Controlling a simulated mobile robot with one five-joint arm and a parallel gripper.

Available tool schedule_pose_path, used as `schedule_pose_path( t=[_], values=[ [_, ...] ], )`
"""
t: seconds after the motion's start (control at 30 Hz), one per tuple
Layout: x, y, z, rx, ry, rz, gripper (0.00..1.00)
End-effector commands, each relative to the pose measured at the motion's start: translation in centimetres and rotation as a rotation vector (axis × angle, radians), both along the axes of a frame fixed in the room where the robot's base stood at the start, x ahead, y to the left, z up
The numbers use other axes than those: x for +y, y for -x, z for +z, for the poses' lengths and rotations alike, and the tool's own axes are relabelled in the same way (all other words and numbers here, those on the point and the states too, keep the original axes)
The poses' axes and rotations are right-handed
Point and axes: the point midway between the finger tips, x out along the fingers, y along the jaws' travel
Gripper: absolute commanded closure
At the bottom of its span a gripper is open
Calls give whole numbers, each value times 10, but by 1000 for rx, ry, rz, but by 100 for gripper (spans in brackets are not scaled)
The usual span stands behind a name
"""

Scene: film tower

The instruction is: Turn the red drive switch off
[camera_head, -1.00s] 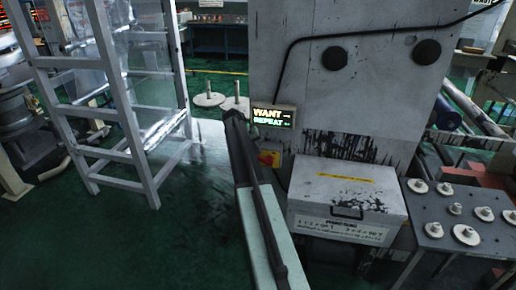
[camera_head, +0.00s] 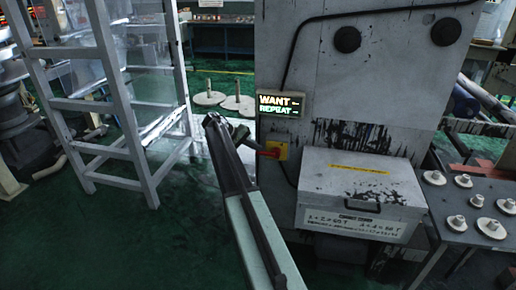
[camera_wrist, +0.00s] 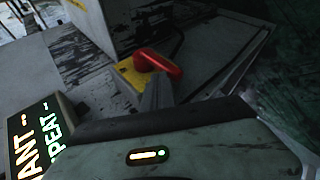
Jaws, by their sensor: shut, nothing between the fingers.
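The red drive switch has a red handle (camera_head: 268,153) on a yellow plate (camera_head: 282,147), on the grey machine's front face below the sign. In the wrist view the red handle (camera_wrist: 163,64) sticks out sideways from the yellow plate (camera_wrist: 128,77). My gripper (camera_head: 254,146) is shut and empty, just left of the handle in the head view. In the wrist view the shut fingers (camera_wrist: 157,88) point at the handle and overlap its lower edge. I cannot tell whether they touch it.
A lit sign (camera_head: 279,104) hangs just above the switch and shows close by in the wrist view (camera_wrist: 40,135). A grey box (camera_head: 360,190) juts out to the right. A white ladder frame (camera_head: 125,110) stands left. Green floor (camera_head: 130,240) is clear at front left.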

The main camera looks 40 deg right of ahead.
Motion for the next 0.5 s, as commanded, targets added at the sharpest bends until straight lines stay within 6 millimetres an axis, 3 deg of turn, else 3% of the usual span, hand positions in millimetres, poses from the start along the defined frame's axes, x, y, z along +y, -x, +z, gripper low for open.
schedule_pose_path(
  t=[0.5],
  values=[
    [6, -1, -12, -3, -7, 2, 100]
  ],
)
